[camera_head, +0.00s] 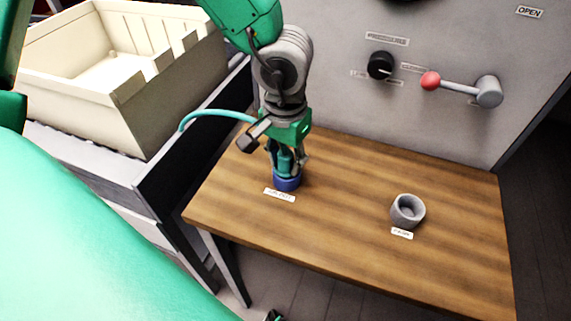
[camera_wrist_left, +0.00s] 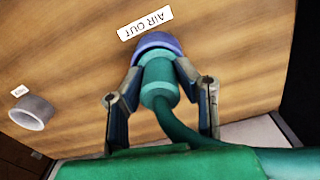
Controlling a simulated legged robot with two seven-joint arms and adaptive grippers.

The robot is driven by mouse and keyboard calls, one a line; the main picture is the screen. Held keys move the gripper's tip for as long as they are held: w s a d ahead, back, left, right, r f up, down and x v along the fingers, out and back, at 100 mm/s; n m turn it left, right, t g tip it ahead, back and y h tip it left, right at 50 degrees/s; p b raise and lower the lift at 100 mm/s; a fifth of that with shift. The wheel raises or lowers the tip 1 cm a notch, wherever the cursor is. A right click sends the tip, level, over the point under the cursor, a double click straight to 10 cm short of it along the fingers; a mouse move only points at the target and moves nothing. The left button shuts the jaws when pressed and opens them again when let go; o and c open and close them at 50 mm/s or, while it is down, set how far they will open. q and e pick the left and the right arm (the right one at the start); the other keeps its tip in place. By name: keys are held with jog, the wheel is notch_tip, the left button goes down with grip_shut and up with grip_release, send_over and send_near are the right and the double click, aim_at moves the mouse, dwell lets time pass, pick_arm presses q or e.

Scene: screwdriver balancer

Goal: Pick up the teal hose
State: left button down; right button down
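The teal hose (camera_head: 215,114) arcs from the left edge of the wooden table to my left wrist. In the left wrist view its thick teal end (camera_wrist_left: 160,85) stands in a blue ring fitting (camera_wrist_left: 155,42) beside the "AIR OUT" label. The blue fitting (camera_head: 288,182) also shows in the head view. My left gripper (camera_head: 287,168) points down over the hose end, one finger on each side. In the left wrist view the fingertips (camera_wrist_left: 158,70) are very close to it; contact is unclear. My right gripper is out of view.
A grey cup-like socket (camera_head: 407,210) with a label stands at the table's right. A cream bin (camera_head: 130,110) stands at the left. A grey panel (camera_head: 440,50) with a black knob (camera_head: 380,65) and a red-ended lever (camera_head: 455,86) rises behind the table (camera_head: 340,240).

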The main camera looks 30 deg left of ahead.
aim_at(288, 153)
pick_arm(q)
jog(key=shift+d+r, duration=0.1)
notch_tip(288, 153, up, 9)
jog(key=p, duration=0.4)
jog(key=shift+r, duration=0.35)
jog(key=shift+d, duration=0.1)
